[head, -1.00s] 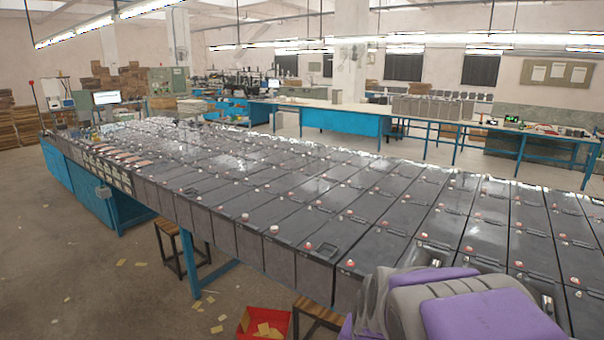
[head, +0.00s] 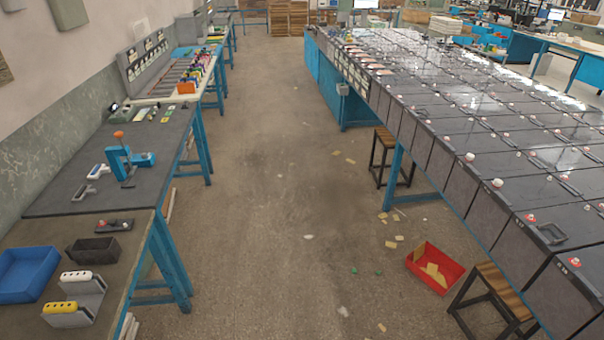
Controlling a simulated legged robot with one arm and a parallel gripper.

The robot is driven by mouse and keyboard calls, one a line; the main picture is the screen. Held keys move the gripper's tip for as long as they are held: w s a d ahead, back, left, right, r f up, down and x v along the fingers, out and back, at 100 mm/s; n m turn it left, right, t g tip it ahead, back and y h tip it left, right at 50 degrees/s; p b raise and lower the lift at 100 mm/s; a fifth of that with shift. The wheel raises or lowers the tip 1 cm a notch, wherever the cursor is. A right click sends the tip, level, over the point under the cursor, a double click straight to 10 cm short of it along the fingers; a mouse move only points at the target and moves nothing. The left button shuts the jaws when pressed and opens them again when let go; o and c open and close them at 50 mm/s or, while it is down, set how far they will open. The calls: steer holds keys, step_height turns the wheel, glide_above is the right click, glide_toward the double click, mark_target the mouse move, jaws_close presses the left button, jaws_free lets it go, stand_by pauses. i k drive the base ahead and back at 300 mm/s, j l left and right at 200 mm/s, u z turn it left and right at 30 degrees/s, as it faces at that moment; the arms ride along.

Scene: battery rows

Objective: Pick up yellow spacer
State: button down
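A yellow bar with small dark holes (head: 62,308), which looks like the yellow spacer, lies on top of a grey holder (head: 70,321) near the front of the left workbench (head: 100,305). A similar white bar (head: 77,276) lies on another grey holder just behind it. Neither bar is touched by anything of mine. My gripper is not in view, so its state is hidden.
A blue tray (head: 28,272) and a dark open box (head: 93,249) stand beside the holders. A blue clamp tool (head: 122,164) stands farther back. A red bin (head: 436,270) and stools edge the right side.

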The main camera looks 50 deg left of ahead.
mark_target(68, 307)
steer(key=k+u, duration=0.2)
steer(key=u, duration=2.85)
steer(key=i+u, duration=0.3)
steer(key=i+l+u, duration=0.1)
steer(key=i, duration=0.35)
steer(key=i+l, duration=0.3)
steer(key=i+l+u, duration=0.15)
steer(key=i, duration=0.4)
